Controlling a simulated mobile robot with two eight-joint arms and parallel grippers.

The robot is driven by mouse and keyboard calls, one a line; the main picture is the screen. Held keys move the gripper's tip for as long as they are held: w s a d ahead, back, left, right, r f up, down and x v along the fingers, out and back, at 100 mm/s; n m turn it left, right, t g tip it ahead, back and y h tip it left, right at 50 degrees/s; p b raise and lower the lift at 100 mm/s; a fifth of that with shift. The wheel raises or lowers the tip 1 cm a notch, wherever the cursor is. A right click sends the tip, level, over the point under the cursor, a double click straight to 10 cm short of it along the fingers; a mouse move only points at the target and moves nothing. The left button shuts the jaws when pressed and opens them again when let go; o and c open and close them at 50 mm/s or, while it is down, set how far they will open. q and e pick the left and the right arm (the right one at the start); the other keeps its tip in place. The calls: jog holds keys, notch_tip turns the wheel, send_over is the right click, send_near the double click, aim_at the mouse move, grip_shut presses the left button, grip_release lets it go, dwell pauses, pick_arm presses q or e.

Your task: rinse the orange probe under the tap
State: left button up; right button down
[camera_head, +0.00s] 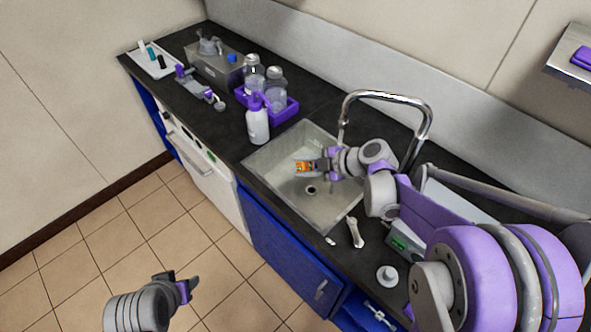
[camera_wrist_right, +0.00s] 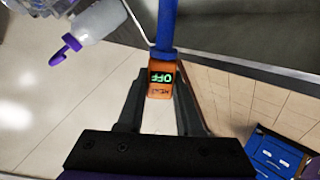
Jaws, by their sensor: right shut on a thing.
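The orange probe (camera_head: 302,168) is over the sink (camera_head: 276,168), held by my right gripper (camera_head: 318,165). In the right wrist view the orange probe (camera_wrist_right: 160,90) sits between the two dark fingers, with a green display reading OFF and a blue part (camera_wrist_right: 166,30) extending from it. The chrome tap (camera_head: 385,95) arches over the back right of the sink. The probe is left of the tap's near end, and I see no water running. My left gripper (camera_head: 180,284) is empty and low over the floor, its dark fingers apart.
A white spray bottle (camera_head: 257,122) with a purple top stands left of the sink, beside a purple tray (camera_head: 284,114) of clear bottles. A small white item (camera_head: 355,232) and a grey device with a green display (camera_head: 400,243) lie right of the sink.

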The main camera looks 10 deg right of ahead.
aim_at(308, 169)
jog(key=w+d, duration=0.3)
jog(key=d, duration=0.5)
jog(key=shift+w+d, duration=0.15)
jog(key=shift+d, duration=0.05)
dwell(2.7)
jog(key=shift+s+a+r+p, duration=0.25)
jog(key=shift+s+a+r, duration=0.1)
jog(key=shift+s+a, duration=0.65)
jog(key=shift+s+a+r+p, duration=0.2)
jog(key=shift+s+a+r, duration=0.1)
jog(key=shift+s+a, duration=0.6)
jog(key=shift+s+a+r+p, duration=0.3)
jog(key=shift+s+a, duration=0.45)
jog(key=shift+s, duration=0.45)
jog(key=w+a+f+m+t+h, duration=0.1)
jog(key=w+f+m+t+h, duration=0.2)
jog(key=w+f+m+h, duration=0.2)
jog(key=shift+f+m+t+h, duration=0.3)
jog(key=shift+f+m+h, duration=1.35)
jog(key=shift+m, duration=0.65)
